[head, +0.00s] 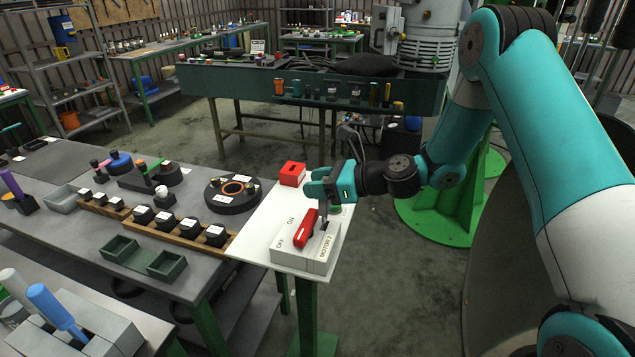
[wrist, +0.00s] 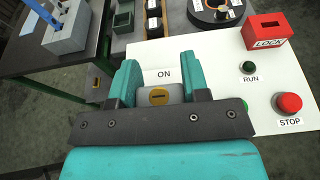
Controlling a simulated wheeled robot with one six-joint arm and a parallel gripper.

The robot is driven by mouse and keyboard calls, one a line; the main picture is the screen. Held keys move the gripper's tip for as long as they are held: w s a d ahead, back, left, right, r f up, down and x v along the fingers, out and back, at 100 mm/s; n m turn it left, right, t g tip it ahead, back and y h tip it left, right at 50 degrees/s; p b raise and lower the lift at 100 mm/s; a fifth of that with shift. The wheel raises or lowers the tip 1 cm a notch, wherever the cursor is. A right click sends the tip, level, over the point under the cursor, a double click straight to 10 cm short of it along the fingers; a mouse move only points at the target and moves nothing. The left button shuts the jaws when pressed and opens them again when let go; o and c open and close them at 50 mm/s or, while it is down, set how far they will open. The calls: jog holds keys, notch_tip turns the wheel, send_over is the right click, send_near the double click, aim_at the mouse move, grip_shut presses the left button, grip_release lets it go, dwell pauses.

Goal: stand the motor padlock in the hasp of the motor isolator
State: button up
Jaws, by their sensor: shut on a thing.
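In the wrist view my gripper (wrist: 160,84) is shut on the motor padlock (wrist: 158,97), a grey body with a brass disc and dark key slot facing the camera. The padlock sits between the two teal fingers. The shackle, the hasp and most of the isolator are hidden in the wrist view. I cannot tell whether the shackle is in the hasp.
A red LOCK box (head: 292,172) stands at the panel's far end. The wrist view shows a green RUN button (wrist: 249,67) and a red STOP button (wrist: 289,103). A grey bench (head: 150,267) with green trays, several black blocks and a round dark fixture adjoins at left.

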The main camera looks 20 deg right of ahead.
aim_at(317, 213)
jog(key=shift+f+b, duration=1.25)
jog(key=shift+f, duration=0.95)
jog(key=o, duration=1.1)
jog(key=shift+d, duration=0.1)
jog(key=b+v, duration=0.3)
jog(key=v, duration=1.4)
jog(key=shift+s+r, duration=0.1)
jog(key=shift+s, duration=0.05)
